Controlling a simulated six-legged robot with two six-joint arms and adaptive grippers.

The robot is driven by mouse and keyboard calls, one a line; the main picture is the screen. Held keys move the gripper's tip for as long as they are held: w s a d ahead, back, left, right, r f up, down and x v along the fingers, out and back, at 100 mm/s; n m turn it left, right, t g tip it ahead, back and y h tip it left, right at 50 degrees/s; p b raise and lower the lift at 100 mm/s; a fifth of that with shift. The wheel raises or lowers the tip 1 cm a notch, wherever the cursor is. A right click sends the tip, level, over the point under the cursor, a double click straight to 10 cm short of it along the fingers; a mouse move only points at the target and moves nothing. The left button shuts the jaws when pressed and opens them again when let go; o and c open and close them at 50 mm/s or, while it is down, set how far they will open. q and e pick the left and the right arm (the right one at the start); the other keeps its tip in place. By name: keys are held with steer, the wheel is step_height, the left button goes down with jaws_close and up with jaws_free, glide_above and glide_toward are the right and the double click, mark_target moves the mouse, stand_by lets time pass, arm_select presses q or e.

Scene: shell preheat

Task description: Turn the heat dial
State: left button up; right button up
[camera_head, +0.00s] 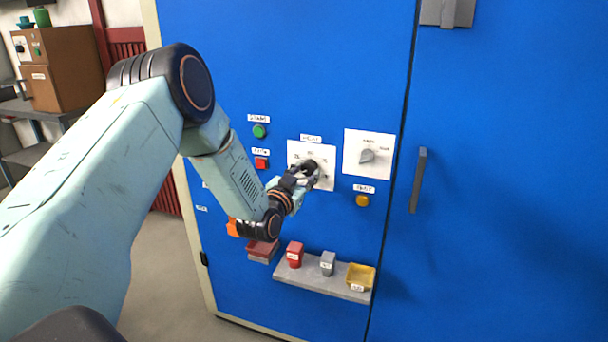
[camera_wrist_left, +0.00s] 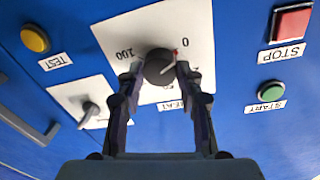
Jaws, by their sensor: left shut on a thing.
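In the head view the white plate (camera_head: 326,181) is on the blue cabinet front, and my left gripper partly hides the dial. My left gripper (camera_head: 308,171) reaches it from the lower left. In the left wrist view the two fingers of my left gripper (camera_wrist_left: 158,78) are on either side of the dial, shut on it. The red mark lies near the 0. My right gripper is not in view.
A second white plate with a grey selector knob (camera_head: 367,156) is right of the dial. Green (camera_head: 259,131), red (camera_head: 262,163) and yellow (camera_head: 362,200) buttons surround it. A grey shelf (camera_head: 312,281) with small containers juts out below. A door handle (camera_head: 418,180) is at right.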

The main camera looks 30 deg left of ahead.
arm_select(q)
steer(key=shift+n, duration=0.4)
steer(key=o, duration=1.2)
steer(key=shift+c, duration=0.2)
steer(key=s+d, duration=0.2)
steer(key=s, duration=0.9)
steer(key=shift+s, duration=0.4)
